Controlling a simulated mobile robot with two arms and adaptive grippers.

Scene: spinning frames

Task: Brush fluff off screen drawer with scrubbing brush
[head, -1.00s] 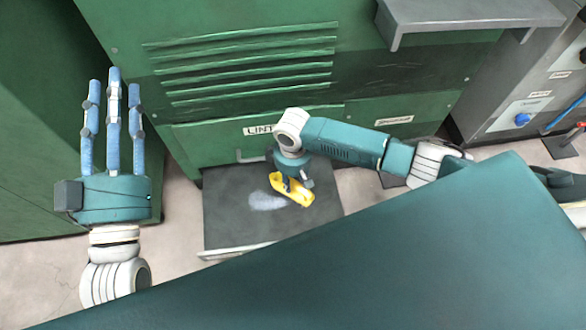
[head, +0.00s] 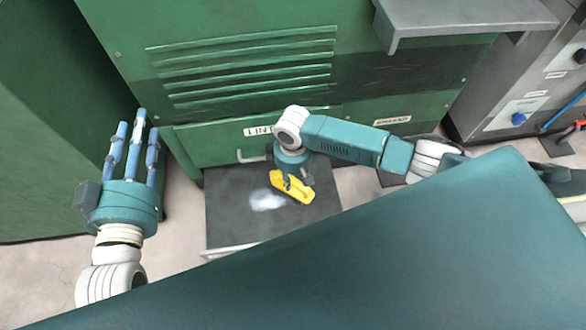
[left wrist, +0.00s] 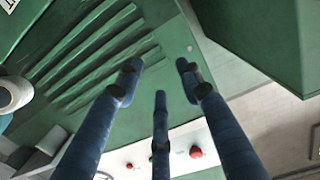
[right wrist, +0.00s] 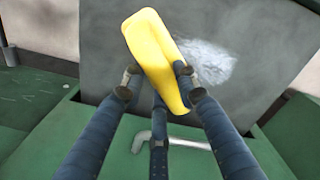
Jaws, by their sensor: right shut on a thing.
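The grey screen drawer (head: 228,222) is pulled out from the green machine, its flat top facing up. A pale patch of fluff (head: 265,200) lies on it left of centre; it also shows in the right wrist view (right wrist: 210,62). My right gripper (head: 297,181) is shut on the yellow scrubbing brush (head: 294,190) over the drawer, just right of the fluff. The brush (right wrist: 152,52) is tilted between the fingers; its bristles are hidden, and I cannot tell whether it touches the drawer. My left gripper (head: 137,135) is open and empty, left of the drawer, fingers apart.
The green machine (head: 240,100) with its slatted vent and a "LINT" label stands behind the drawer. A grey shelf (head: 460,20) juts out at upper right. Bare floor (head: 180,235) lies left of the drawer.

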